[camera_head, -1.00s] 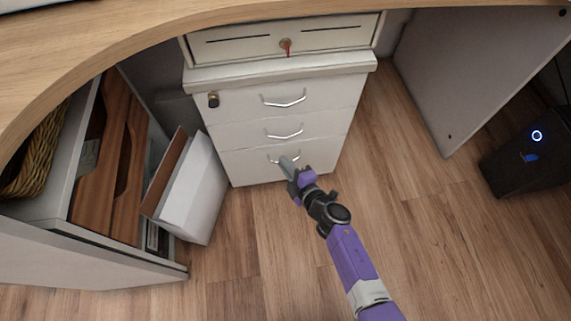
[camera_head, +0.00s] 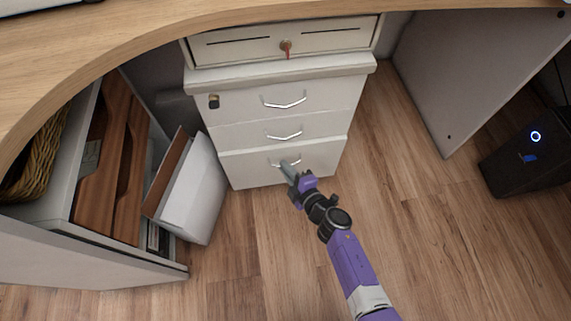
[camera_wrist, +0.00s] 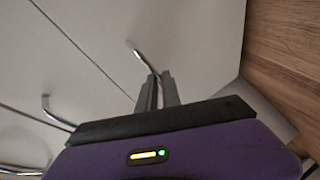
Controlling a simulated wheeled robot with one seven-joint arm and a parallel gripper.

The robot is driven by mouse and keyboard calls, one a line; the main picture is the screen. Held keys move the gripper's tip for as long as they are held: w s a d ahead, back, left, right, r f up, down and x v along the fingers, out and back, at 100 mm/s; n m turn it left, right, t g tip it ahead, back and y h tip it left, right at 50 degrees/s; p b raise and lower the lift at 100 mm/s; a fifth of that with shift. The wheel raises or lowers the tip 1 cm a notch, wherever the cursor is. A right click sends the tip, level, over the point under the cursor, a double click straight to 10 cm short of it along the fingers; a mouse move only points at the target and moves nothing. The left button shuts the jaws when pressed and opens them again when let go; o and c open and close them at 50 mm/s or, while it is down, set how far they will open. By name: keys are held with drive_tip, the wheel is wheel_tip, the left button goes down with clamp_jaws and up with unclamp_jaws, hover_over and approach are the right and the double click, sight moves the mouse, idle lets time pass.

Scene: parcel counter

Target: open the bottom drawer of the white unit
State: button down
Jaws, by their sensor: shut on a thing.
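The white unit (camera_head: 235,103) stands under the counter with its drawers stacked one above another, each with a silver bow handle. The bottom drawer (camera_head: 245,173) stands slightly forward of the drawer above it. Its handle (camera_head: 274,164) is partly hidden by my gripper (camera_head: 285,165). My gripper is shut on this handle near its right part.
A white box (camera_head: 200,190) with a brown panel leans left of the unit, close to the drawer's side. An open cabinet with wooden boards (camera_head: 95,165) is further left. A black bin-like box (camera_head: 525,160) stands at right. The wooden floor before the unit is clear.

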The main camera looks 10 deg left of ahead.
drive_tip(key=s+d+p, duration=0.2)
drive_tip(key=s+d, duration=0.1)
drive_tip(key=s, duration=1)
drive_tip(key=s+d+p, duration=0.2)
drive_tip(key=s+d, duration=0.2)
drive_tip(key=s, duration=0.9)
drive_tip(key=s+d+p, duration=0.3)
drive_tip(key=s+d, duration=0.1)
drive_tip(key=s, duration=0.9)
drive_tip(key=shift+s+d+f, duration=0.2)
drive_tip(key=shift+s+d, duration=0.05)
drive_tip(key=shift+s, duration=0.15)
drive_tip(key=c, duration=1.7)
unclamp_jaws()
drive_tip(key=shift+o, duration=0.6)
drive_tip(key=shift+w, duration=0.1)
drive_tip(key=shift+r, duration=0.1)
drive_tip(key=p+v, duration=0.1)
drive_tip(key=v, duration=0.6)
drive_tip(key=shift+s+d+r+p, duration=0.2)
drive_tip(key=shift+s+p, duration=0.1)
drive_tip(key=shift+p, duration=0.1)
